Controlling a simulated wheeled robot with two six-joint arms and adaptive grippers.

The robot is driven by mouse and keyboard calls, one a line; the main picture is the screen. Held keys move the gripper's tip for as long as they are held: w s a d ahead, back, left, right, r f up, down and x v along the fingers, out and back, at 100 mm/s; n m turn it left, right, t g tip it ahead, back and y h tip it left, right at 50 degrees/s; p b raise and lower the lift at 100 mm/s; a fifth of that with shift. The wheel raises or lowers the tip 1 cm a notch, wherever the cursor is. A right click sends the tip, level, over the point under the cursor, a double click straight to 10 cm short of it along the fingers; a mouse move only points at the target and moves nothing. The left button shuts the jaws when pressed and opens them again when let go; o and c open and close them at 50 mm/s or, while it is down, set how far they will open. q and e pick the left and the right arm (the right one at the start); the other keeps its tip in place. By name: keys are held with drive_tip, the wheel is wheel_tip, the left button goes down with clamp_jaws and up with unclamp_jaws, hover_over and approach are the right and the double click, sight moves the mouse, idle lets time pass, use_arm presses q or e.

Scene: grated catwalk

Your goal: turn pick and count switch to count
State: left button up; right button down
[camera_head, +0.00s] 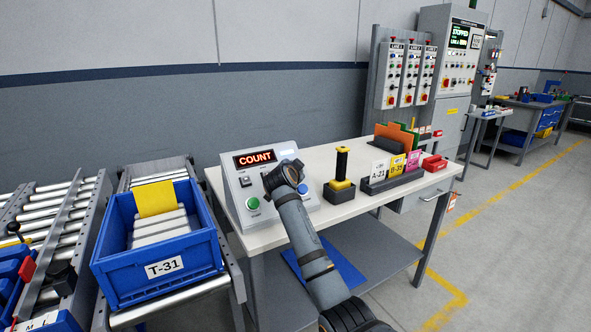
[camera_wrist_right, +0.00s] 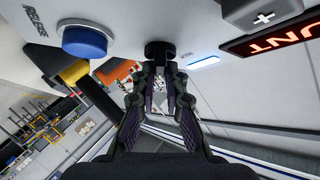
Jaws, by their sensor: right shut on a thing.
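The grey control box (camera_head: 237,205) stands on the white table, its display (camera_head: 255,158) lit with COUNT in red. In the right wrist view part of the display (camera_wrist_right: 285,42) shows at the upper right. My right gripper (camera_head: 283,177) is at the box's face and hides part of it. In the right wrist view the fingers of my right gripper (camera_wrist_right: 159,75) are closed around a black knob (camera_wrist_right: 159,49) on the panel. The knob's pointer and marks cannot be made out. My left gripper is in neither view.
A blue button (camera_wrist_right: 85,40) and a grey plus button (camera_wrist_right: 262,17) flank the knob. A green button (camera_head: 253,203) is low on the box. A black-and-yellow scanner-like tool (camera_head: 342,165) and a card rack (camera_head: 392,180) stand to the right. Blue tote T-31 (camera_head: 195,262) is left.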

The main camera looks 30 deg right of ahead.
drive_tip(key=shift+f, duration=0.1)
drive_tip(key=c, duration=1.4)
unclamp_jaws()
drive_tip(key=shift+s+a, duration=0.1)
drive_tip(key=shift+a, duration=0.05)
drive_tip(key=v, duration=1.1)
drive_tip(key=shift+s, duration=0.3)
drive_tip(key=shift+a, duration=0.15)
